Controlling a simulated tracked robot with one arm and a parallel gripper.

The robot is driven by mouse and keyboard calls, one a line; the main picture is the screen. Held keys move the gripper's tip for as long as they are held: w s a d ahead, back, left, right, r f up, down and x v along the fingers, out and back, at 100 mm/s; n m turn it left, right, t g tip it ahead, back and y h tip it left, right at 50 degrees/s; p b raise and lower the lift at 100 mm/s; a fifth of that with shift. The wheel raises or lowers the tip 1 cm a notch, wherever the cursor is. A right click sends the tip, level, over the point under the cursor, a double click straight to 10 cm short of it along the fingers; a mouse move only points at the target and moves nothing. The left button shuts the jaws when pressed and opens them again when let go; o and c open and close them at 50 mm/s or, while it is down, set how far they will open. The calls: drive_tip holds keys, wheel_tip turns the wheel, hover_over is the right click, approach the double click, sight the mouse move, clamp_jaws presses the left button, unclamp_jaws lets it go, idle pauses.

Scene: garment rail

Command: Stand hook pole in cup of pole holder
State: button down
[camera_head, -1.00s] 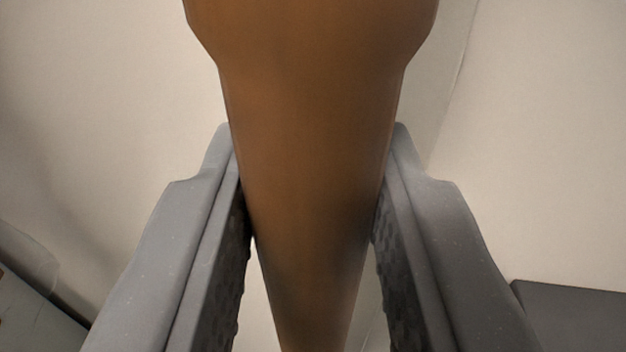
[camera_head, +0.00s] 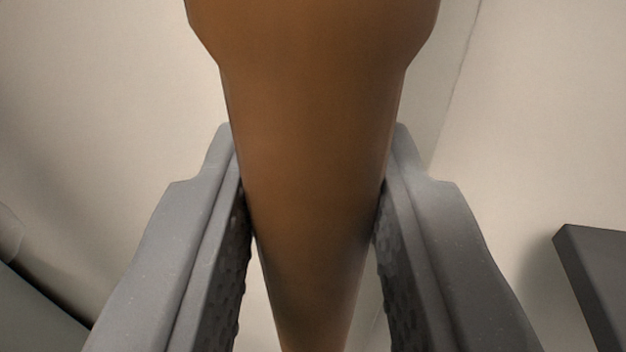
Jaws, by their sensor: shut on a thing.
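My gripper (camera_head: 315,200) is shut on the brown hook pole (camera_head: 312,130). The pole runs down the middle of the view between the two grey fingers, wide at the top and narrowing toward the bottom. Its thicker part is at the top edge of the picture. Both ends of the pole are out of the picture. The textured inner pads press on it from both sides. I cannot make out the pole holder or its cup.
A dark grey flat-sided thing (camera_head: 597,275) stands at the lower right. A grey-green surface (camera_head: 35,315) with a dark edge is at the lower left. Pale wall or floor fills the rest, with a seam at the upper right.

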drive_tip(key=shift+f, duration=0.15)
drive_tip(key=c, duration=1.1)
unclamp_jaws()
drive_tip(key=shift+s, duration=0.1)
